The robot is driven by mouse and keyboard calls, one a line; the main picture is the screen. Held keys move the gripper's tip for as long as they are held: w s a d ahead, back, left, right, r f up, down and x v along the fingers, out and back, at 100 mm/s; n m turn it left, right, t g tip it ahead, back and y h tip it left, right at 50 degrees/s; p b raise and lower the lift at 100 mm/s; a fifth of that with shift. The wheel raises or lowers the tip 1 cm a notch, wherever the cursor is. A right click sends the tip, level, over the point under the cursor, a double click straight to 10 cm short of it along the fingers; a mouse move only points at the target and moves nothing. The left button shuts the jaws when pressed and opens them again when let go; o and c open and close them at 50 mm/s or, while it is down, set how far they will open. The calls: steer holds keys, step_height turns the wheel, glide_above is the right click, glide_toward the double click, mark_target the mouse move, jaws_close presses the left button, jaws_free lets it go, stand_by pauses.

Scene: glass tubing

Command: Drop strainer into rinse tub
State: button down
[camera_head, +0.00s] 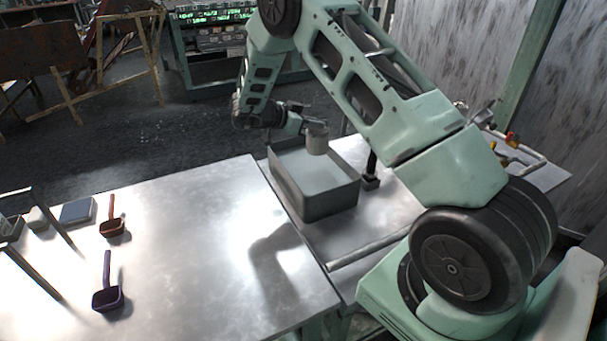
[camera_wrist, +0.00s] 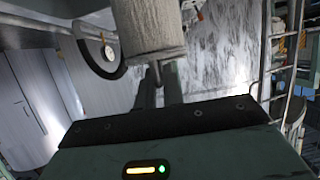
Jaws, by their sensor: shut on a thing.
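The strainer (camera_head: 316,142) is a small pale grey cylinder held above the rinse tub. It fills the upper middle of the wrist view (camera_wrist: 150,27), where its mesh-like side shows. My gripper (camera_head: 304,127) is shut on it, with the dark fingers (camera_wrist: 160,85) reaching to its lower edge in the wrist view.
A red scoop (camera_head: 112,226) and a purple scoop (camera_head: 107,297) lie on the left of the metal table (camera_head: 200,240). A black post on a small base (camera_head: 370,182) stands right beside the tub. The table's middle is clear.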

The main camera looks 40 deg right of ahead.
mark_target(308, 139)
steer(key=shift+f+b, duration=2.35)
steer(key=shift+f, duration=0.45)
steer(key=c, duration=1.5)
jaws_free()
steer(key=shift+o, duration=0.2)
steer(key=v, duration=1.7)
steer(key=shift+a+r+p, duration=0.15)
steer(key=shift+r+p, duration=0.05)
steer(key=shift+p, duration=0.25)
steer(key=shift+s, duration=0.1)
